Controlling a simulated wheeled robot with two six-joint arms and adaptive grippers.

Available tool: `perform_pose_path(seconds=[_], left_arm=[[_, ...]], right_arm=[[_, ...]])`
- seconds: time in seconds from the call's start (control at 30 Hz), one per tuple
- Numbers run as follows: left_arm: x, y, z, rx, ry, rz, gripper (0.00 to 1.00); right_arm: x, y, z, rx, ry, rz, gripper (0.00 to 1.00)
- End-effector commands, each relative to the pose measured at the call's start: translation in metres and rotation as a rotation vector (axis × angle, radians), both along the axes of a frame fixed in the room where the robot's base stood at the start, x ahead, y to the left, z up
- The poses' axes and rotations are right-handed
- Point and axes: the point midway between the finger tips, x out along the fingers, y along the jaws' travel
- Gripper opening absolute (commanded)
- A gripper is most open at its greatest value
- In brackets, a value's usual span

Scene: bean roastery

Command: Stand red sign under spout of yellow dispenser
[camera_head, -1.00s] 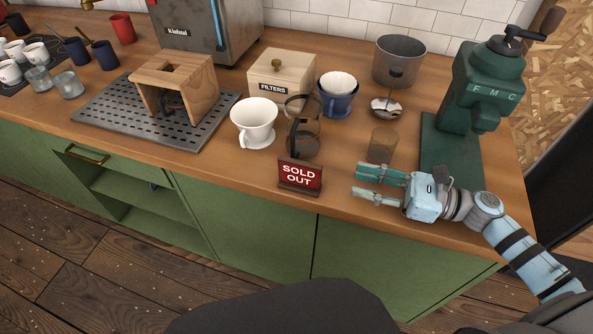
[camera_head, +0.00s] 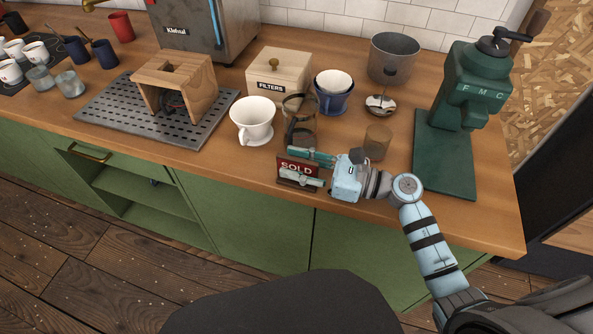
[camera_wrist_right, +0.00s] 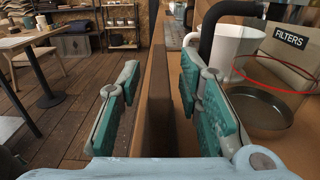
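The red sign (camera_head: 293,168), lettered SOLD OUT on a dark stand, stands upright near the counter's front edge. My right gripper (camera_head: 305,168) is open around it, one finger behind and one in front, covering part of its lettering. In the right wrist view the sign (camera_wrist_right: 159,95) shows edge-on as a dark brown strip between the open fingers (camera_wrist_right: 163,95), with gaps on both sides. No yellow dispenser can be made out; only a brass-coloured spout piece (camera_head: 90,4) shows at the top left edge. My left gripper is not in view.
A glass carafe (camera_head: 299,130) stands right behind the sign, with a white dripper (camera_head: 254,118) to its left. An amber cup (camera_head: 377,142) is close to my right gripper. The green grinder (camera_head: 468,90) stands at right. Counter left of the sign's front is clear.

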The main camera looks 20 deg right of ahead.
Motion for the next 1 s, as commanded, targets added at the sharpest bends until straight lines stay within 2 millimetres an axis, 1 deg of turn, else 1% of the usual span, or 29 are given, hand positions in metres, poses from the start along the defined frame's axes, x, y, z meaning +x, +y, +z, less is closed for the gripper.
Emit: perform_pose_path(seconds=[0.03, 0.17, 0.2, 0.53, 0.67, 0.77, 0.83, 0.97, 1.0], left_arm=[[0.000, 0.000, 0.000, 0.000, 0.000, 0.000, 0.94], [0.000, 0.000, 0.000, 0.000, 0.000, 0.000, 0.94], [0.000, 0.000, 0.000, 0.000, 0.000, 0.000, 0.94], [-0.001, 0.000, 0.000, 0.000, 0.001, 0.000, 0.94], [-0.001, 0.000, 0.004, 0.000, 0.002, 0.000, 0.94], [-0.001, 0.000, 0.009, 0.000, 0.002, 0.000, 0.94], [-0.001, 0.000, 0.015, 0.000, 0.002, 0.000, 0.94], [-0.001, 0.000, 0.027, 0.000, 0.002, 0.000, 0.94], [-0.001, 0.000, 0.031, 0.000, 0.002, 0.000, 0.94]], right_arm=[[0.000, 0.000, 0.000, 0.000, 0.000, 0.000, 0.22], [0.000, 0.000, 0.000, 0.000, 0.000, 0.000, 0.01], [0.000, 0.000, 0.000, 0.000, 0.000, 0.000, 0.00], [0.000, -0.001, 0.001, -0.001, -0.001, 0.000, 0.00], [0.000, -0.001, 0.012, -0.002, -0.003, 0.000, 0.00], [0.000, 0.000, 0.030, -0.001, -0.005, 0.001, 0.00], [0.000, -0.001, 0.050, -0.003, -0.006, 0.000, 0.00], [0.000, 0.000, 0.101, -0.004, -0.010, 0.001, 0.00], [0.000, 0.000, 0.118, -0.003, -0.011, 0.001, 0.00]])
